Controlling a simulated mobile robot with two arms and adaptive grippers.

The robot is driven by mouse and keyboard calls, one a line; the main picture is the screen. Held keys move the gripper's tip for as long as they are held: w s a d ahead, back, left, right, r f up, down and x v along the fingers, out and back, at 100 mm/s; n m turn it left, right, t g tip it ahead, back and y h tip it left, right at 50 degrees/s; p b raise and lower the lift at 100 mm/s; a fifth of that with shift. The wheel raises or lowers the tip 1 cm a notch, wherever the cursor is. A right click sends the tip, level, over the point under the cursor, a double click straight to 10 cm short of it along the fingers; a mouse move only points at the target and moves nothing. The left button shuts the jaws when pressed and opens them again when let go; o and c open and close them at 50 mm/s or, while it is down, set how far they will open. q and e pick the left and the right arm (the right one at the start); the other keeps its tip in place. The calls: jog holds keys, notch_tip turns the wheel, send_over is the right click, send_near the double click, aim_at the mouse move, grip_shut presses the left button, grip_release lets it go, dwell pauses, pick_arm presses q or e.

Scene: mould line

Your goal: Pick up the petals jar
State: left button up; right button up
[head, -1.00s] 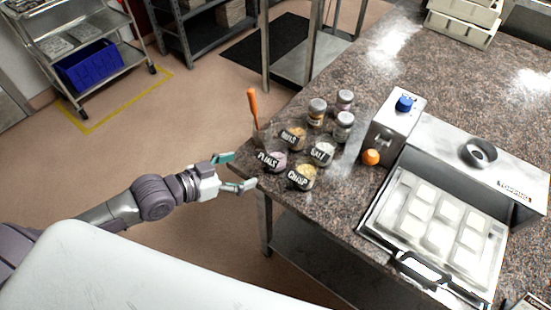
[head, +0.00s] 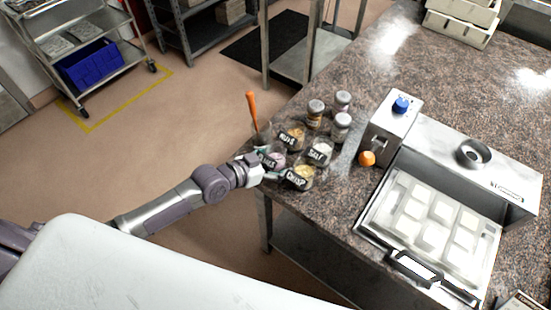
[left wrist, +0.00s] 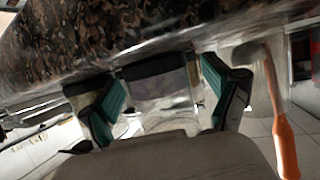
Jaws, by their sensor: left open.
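The petals jar (head: 277,161) is a small clear jar with pinkish contents and a dark label, at the left edge of the granite counter in the head view. My left gripper (head: 266,165) is at this jar and partly hides it and its label. In the left wrist view a clear jar (left wrist: 158,84) stands between the two teal-padded fingers of my left gripper (left wrist: 160,98). The fingers are open, one on each side; whether they touch the glass I cannot tell. My right gripper is not in view.
Jars labelled nuts (head: 292,137), salt (head: 320,152) and crisp (head: 300,177) stand close by. An orange-handled tool (head: 252,110) stands in a container behind the petals jar. Lidded jars (head: 341,125) and a metal machine with a mould tray (head: 386,215) are further right.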

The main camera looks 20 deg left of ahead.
pick_arm(q)
jog(key=shift+s, duration=0.1)
jog(key=c, duration=1.3)
